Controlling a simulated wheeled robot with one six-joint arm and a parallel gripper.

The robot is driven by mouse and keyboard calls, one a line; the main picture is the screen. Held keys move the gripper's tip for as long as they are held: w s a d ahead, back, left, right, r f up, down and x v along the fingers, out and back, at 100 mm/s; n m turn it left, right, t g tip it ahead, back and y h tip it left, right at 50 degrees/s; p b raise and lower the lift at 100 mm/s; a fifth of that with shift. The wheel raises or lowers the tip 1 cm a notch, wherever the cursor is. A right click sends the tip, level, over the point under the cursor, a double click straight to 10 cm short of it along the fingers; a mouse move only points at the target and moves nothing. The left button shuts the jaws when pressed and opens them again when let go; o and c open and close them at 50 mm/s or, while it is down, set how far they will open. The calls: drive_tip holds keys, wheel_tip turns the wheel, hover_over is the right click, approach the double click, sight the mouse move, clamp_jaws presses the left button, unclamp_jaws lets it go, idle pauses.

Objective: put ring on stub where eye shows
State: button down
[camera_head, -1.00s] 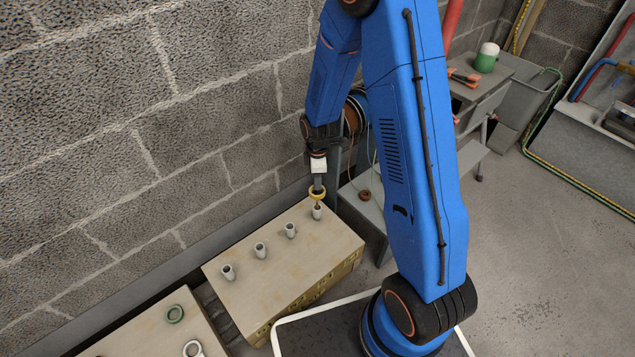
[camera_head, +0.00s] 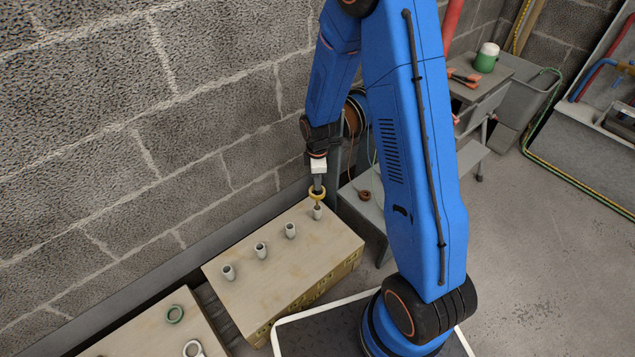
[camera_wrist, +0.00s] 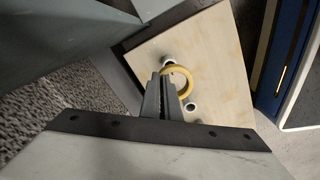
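My gripper (camera_head: 317,187) is shut on a yellow ring (camera_head: 317,197) and holds it roughly level, just above the far right stub (camera_head: 317,213) on the light board-topped block (camera_head: 275,275). A small dark piece shows between the ring and that stub; it is too small to tell whether it is an eye. Three more pale stubs stand in a row to the left: one (camera_head: 290,230), another (camera_head: 260,249) and the leftmost (camera_head: 228,272). In the wrist view the fingers (camera_wrist: 165,98) grip one side of the ring (camera_wrist: 188,76), with stubs near it.
A nearer board (camera_head: 150,335) at lower left carries a green ring (camera_head: 175,314) and a pale ring (camera_head: 193,349). A block wall (camera_head: 90,150) runs close behind. A cable reel (camera_head: 355,115) and a grey bench with a brown ring (camera_head: 364,195) stand beyond the block.

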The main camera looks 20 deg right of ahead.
wheel_tip(320, 180, down, 9)
idle(4.6)
drive_tip(key=shift+r, duration=4.4)
drive_tip(key=shift+r, duration=0.15)
